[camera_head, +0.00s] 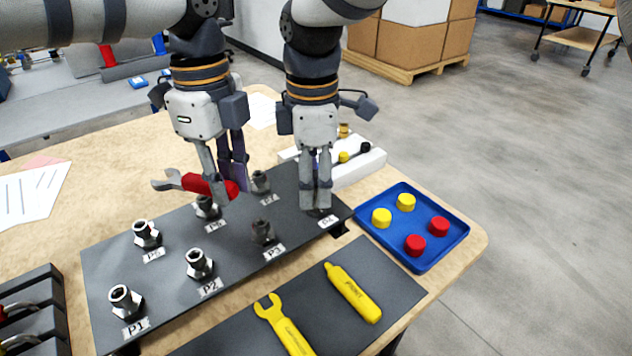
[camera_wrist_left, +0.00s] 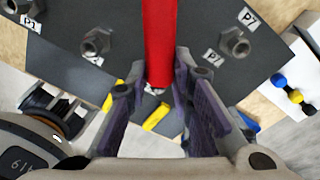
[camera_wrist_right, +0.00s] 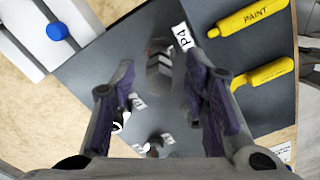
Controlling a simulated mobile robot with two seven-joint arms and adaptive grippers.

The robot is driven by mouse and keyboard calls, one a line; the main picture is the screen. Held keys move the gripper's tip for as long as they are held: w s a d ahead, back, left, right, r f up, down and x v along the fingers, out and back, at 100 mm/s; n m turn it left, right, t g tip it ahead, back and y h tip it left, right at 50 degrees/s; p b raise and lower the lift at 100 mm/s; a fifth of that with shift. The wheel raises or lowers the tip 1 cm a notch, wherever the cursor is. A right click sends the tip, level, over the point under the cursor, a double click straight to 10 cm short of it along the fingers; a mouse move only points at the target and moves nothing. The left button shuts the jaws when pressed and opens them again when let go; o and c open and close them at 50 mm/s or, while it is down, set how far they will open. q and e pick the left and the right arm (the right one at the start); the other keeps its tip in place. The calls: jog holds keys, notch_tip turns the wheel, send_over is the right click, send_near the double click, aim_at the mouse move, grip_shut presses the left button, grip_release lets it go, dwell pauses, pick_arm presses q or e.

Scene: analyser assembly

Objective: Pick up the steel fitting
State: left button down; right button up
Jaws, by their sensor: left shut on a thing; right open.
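Several steel fittings stand on the dark labelled board (camera_head: 232,246), including one at P1 (camera_head: 125,300), one at P2 (camera_head: 199,264) and one at P3 (camera_head: 262,231). My right gripper (camera_head: 316,206) is open and points down over the P4 spot, its fingers largely hiding that spot in the head view. In the right wrist view the P4 fitting (camera_wrist_right: 158,65) stands ahead between the parted fingers (camera_wrist_right: 162,100), with no visible contact. My left gripper (camera_head: 228,188) is shut on a red-handled wrench (camera_head: 195,183), held above the board; its red handle also shows in the left wrist view (camera_wrist_left: 160,45).
A blue tray (camera_head: 432,262) with red and yellow caps lies right of the board. A yellow wrench (camera_head: 283,325) and yellow paint marker (camera_head: 352,292) lie on a front mat. A white holder (camera_head: 358,170) stands behind the right gripper. Dark racks (camera_head: 35,310) stand front left.

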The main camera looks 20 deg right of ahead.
grip_shut()
